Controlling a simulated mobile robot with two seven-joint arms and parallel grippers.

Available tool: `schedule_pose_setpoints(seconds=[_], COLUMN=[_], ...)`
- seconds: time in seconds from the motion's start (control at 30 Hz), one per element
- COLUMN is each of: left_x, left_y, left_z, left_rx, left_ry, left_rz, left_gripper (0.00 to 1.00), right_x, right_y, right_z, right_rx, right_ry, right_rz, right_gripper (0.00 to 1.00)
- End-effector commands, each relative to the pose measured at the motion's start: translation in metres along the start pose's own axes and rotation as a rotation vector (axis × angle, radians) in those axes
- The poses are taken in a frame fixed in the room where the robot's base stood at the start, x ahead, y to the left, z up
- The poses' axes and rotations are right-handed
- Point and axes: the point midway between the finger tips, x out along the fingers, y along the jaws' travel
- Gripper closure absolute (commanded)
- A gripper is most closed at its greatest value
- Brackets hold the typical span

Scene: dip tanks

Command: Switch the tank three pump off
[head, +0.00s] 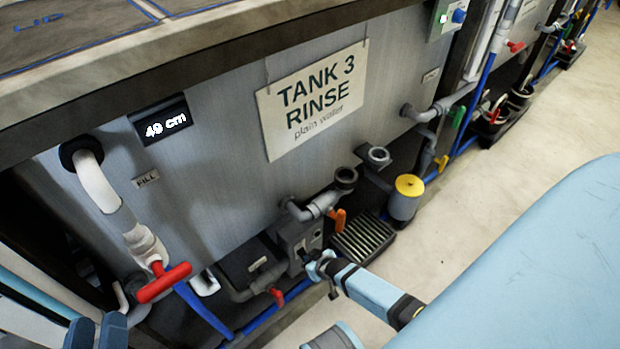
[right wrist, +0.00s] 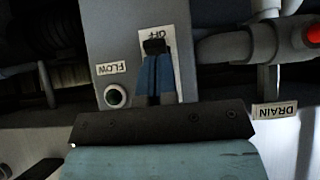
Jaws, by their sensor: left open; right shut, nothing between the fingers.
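The tank three front carries a sign (head: 312,103) reading TANK 3 RINSE, plain water. Its grey pump box (head: 289,235) stands low below the sign; it also shows in the right wrist view (right wrist: 105,30). My right gripper (head: 318,264) is shut and empty, its fingertips (right wrist: 156,58) at the face of the box over the OFF label (right wrist: 171,40). A small black part shows at the fingertips; I cannot tell whether it is the switch lever, nor its position. The round FLOW indicator (right wrist: 115,96) looks dark. My left gripper (head: 97,332) is open at the lower left, away from the box.
A red-handled fill valve (head: 164,283) stands between my left gripper and the box. An orange handle (head: 338,220), a drain grate (head: 362,240) and a yellow-topped canister (head: 409,186) are right of the box. A display (head: 164,121) reads 49 cm. Floor is free at right.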

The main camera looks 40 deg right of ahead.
Motion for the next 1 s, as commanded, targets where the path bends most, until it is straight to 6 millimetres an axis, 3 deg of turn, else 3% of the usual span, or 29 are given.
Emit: schedule_pose_setpoints(seconds=[0.4,0.8,0.93,1.0], left_x=[0.000,0.000,-0.001,-0.008], left_y=[0.001,0.001,-0.004,-0.014], left_z=[-0.008,-0.008,-0.001,0.020], left_rx=[-0.001,0.002,0.015,0.017], left_ry=[0.004,0.001,-0.043,-0.142], left_rz=[0.000,-0.001,-0.017,-0.058], left_gripper=[0.57,0.57,0.57,0.57], right_x=[0.004,0.004,0.000,-0.008], right_y=[0.000,0.000,0.000,0.000], right_z=[-0.015,-0.015,-0.016,-0.017], right_rx=[0.000,0.000,0.000,0.000], right_ry=[-0.002,-0.002,-0.003,-0.004], right_rz=[0.000,0.000,0.000,-0.001], right_gripper=[1.00,1.00,1.00,1.00])
